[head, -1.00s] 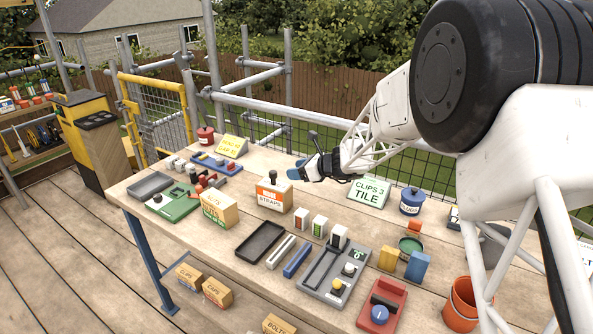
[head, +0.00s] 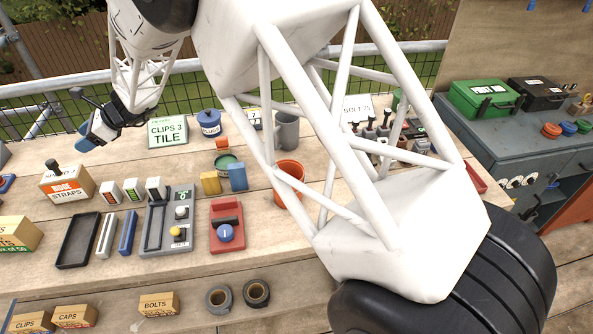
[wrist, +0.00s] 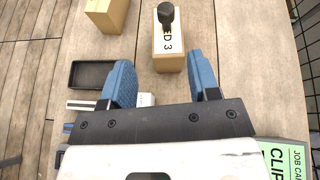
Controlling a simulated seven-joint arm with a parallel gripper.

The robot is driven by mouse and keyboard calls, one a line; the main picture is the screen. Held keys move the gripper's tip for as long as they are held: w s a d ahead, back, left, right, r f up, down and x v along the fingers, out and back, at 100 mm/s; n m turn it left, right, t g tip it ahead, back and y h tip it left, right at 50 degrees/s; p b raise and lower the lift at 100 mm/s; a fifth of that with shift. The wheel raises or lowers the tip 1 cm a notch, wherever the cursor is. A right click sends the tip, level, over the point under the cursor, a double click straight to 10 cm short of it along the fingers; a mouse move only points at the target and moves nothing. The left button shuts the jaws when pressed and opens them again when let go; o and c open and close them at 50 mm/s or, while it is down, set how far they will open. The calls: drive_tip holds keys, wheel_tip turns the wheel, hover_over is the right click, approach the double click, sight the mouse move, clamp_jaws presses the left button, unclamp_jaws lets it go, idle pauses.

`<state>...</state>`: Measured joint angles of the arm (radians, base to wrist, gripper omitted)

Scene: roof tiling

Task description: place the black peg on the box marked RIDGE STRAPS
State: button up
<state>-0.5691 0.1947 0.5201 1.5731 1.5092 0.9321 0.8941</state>
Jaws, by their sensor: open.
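The box marked RIDGE STRAPS (head: 68,187) is tan with an orange and white label and sits on the bench at the left of the head view. The black peg (head: 53,167) stands upright on top of this box. In the wrist view the box (wrist: 169,58) and the round-headed peg (wrist: 166,16) lie beyond my fingertips. My gripper (head: 84,142) is above and behind the box in the head view.
A CLIPS 3 TILE sign (head: 168,132) stands right of my gripper. A black tray (head: 77,240), small labelled blocks (head: 110,192) and a grey switch panel (head: 168,222) are in front. An orange bucket (head: 289,184) stands farther right, partly behind my arm.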

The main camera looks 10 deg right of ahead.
drive_tip(key=s+d+r+n+h, duration=0.2)
drive_tip(key=s+d+r+n, duration=0.15)
drive_tip(key=d, duration=0.75)
drive_tip(key=s+d+r+n+t+h, duration=0.15)
drive_tip(key=s+d+r, duration=0.35)
drive_tip(key=d, duration=0.6)
drive_tip(key=s+d+r+n+h, duration=0.2)
drive_tip(key=s+d+r+n, duration=0.15)
drive_tip(key=d, duration=0.75)
drive_tip(key=s+d+f+n+t+h, duration=0.1)
drive_tip(key=s+d+n+h, duration=0.6)
drive_tip(key=s+d, duration=1.9)
drive_tip(key=shift+s+d+t+h, duration=0.35)
drive_tip(key=shift+d+t, duration=0.3)
drive_tip(key=shift+d, duration=0.3)
